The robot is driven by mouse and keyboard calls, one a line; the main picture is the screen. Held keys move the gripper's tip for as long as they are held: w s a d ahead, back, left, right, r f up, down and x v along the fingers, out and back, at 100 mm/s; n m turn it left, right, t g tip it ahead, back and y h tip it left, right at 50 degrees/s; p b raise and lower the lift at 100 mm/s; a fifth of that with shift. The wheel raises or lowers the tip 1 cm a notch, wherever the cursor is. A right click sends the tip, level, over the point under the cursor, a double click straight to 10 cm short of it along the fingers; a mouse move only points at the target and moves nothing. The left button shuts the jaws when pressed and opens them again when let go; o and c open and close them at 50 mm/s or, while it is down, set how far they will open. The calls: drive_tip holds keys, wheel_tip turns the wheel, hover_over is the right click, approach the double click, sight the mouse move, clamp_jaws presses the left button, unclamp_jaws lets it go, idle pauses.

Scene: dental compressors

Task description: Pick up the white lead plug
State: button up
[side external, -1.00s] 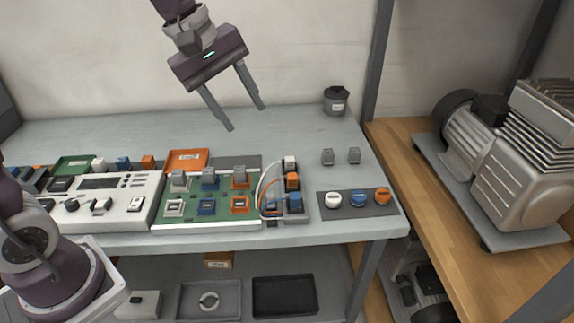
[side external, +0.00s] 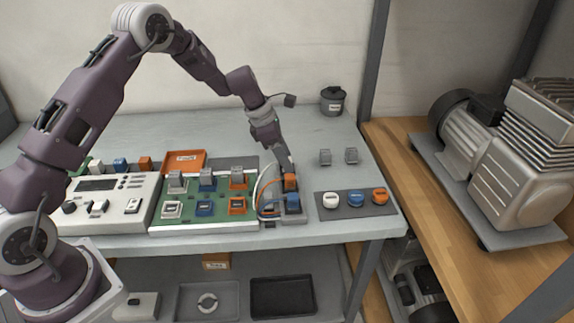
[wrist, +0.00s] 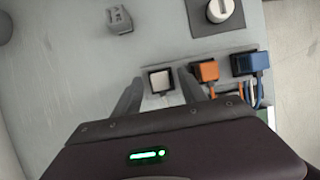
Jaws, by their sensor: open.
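The white lead plug (wrist: 161,80) is a small white-topped block in the wrist view, in a row with an orange plug (wrist: 207,71) and a blue plug (wrist: 250,63). My gripper (wrist: 159,76) is open, with one finger on each side of the white plug. I cannot tell whether either finger touches it. In the side view my gripper (side external: 288,165) points down at the far end of the plug holder (side external: 300,214) and hides the white plug there. The orange plug (side external: 290,182) and blue plug (side external: 293,201) stand nearer the camera.
The orange and blue leads loop beside the holder. A green board (side external: 190,192) with coloured sockets lies left. A dark mat (side external: 345,207) with round white, blue and orange pieces lies right. Two grey blocks (side external: 325,157) (side external: 351,155) and a grey pot (side external: 332,100) stand behind on clear bench.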

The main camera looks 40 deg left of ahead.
clamp_jaws()
wheel_tip(320, 180, up, 10)
idle(0.5)
